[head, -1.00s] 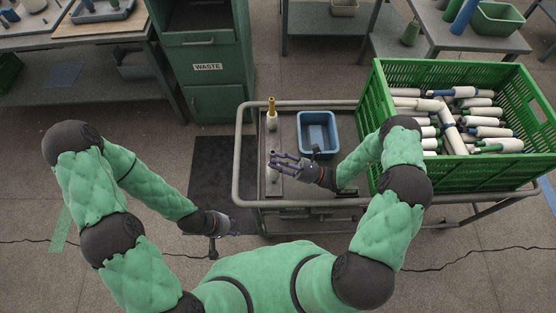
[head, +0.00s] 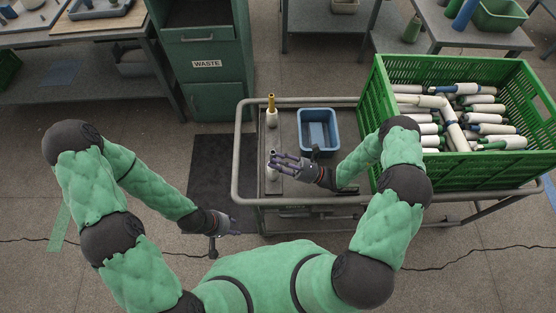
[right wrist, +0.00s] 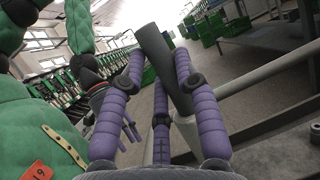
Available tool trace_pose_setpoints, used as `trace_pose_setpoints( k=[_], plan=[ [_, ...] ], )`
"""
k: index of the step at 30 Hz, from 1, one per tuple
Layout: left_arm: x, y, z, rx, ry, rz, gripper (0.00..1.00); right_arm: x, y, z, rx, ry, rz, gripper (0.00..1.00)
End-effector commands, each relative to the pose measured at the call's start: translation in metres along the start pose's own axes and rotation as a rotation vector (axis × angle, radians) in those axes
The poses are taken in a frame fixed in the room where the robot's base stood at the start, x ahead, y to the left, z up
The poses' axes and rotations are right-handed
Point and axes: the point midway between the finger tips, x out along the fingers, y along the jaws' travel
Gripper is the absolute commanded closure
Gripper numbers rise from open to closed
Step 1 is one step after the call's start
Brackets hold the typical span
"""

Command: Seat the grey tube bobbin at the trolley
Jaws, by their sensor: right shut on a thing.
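My right gripper (head: 283,162) is over the left part of the trolley (head: 238,160), above a narrow grey plate (head: 272,141). In the right wrist view its purple fingers (right wrist: 160,85) are shut around the grey tube bobbin, whose dark grey tube (right wrist: 154,45) sticks up between them. The bobbin's white body (right wrist: 185,128) shows below the fingers. In the head view the fingers mostly cover it, and I cannot tell whether its foot touches the plate. My left gripper (head: 228,226) hangs empty left of the trolley's near corner; its fingers are too small to read.
A bobbin with a yellow tube (head: 271,107) stands upright at the plate's far end. A blue bin (head: 318,130) sits right of the plate. A green crate (head: 455,165) full of white bobbins fills the trolley's right side. A green waste cabinet (head: 212,100) stands behind.

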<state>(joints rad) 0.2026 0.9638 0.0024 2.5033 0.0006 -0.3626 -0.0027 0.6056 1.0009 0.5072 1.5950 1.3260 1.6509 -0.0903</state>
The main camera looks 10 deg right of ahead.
Motion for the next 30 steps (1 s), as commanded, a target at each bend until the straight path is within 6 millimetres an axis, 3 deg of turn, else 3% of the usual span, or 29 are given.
trace_pose_setpoints(
  k=[30],
  plan=[
    [0.010,-0.004,0.000,0.000,0.000,0.000,0.60,-0.006,0.001,-0.013,0.003,-0.002,-0.003,1.00]
  ],
)
